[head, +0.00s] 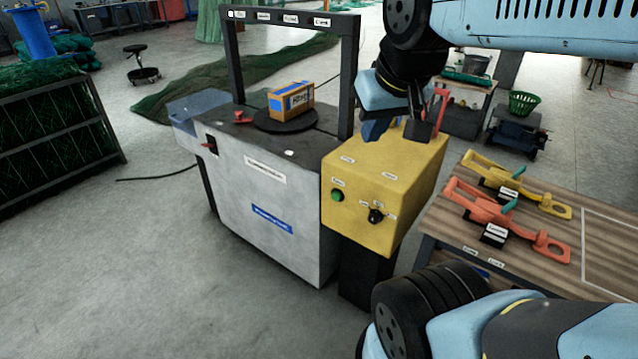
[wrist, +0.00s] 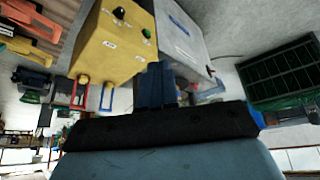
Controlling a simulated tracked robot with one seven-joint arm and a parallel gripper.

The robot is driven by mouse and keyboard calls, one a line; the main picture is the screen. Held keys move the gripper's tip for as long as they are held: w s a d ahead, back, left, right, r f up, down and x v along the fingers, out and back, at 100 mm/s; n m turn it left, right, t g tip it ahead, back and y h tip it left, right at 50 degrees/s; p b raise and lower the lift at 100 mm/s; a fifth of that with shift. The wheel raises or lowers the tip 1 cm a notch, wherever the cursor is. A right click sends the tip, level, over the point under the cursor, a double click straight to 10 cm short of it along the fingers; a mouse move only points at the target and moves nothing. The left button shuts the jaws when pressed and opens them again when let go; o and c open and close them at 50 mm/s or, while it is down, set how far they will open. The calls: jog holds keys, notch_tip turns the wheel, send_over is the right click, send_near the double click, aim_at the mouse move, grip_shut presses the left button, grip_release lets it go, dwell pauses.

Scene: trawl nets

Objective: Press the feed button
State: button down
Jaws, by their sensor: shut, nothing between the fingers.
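A yellow control box (head: 372,175) stands right of the grey machine. Its front carries a green button (head: 337,195) and a black knob (head: 376,215); small labels on its front and top are too small to read. In the wrist view the box appears upside down, with the green button (wrist: 147,33) and knob (wrist: 118,12) near the top. My gripper (head: 371,134) is over the back of the box top, apart from the green button. Its dark blue fingers also show in the wrist view (wrist: 155,85); they are shut and empty.
A red handle (wrist: 80,92) and a blue handle (wrist: 107,97) rise from the box top. The grey machine (head: 245,200) has a dark frame and carries a cardboard box (head: 291,100). A wooden table (head: 540,225) with orange and yellow tools stands right. Floor at front left is clear.

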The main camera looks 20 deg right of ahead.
jog(key=shift+w+d, duration=0.1)
jog(key=shift+d, duration=0.05)
jog(key=w+d+f+n+g+h, duration=0.2)
jog(key=w+f+n+h, duration=0.1)
jog(key=w+f, duration=0.55)
jog(key=w+d+f+n+g+h, duration=0.2)
jog(key=w+f+n+h, duration=0.2)
jog(key=w+f, duration=0.45)
jog(key=w+a+f+n+t, duration=0.1)
jog(key=w+a+f+n, duration=0.1)
jog(key=f, duration=0.6)
jog(key=w+a+f+n+t, duration=0.1)
jog(key=w+a+f+n, duration=0.2)
jog(key=f, duration=0.5)
jog(key=w+a+f+n, duration=0.2)
jog(key=a+f+n, duration=0.1)
jog(key=f, duration=0.6)
jog(key=shift+w+a+n+t+h, duration=0.15)
jog(key=shift+w+n+t+h, duration=0.2)
jog(key=shift+n, duration=0.45)
jog(key=shift+w, duration=0.15)
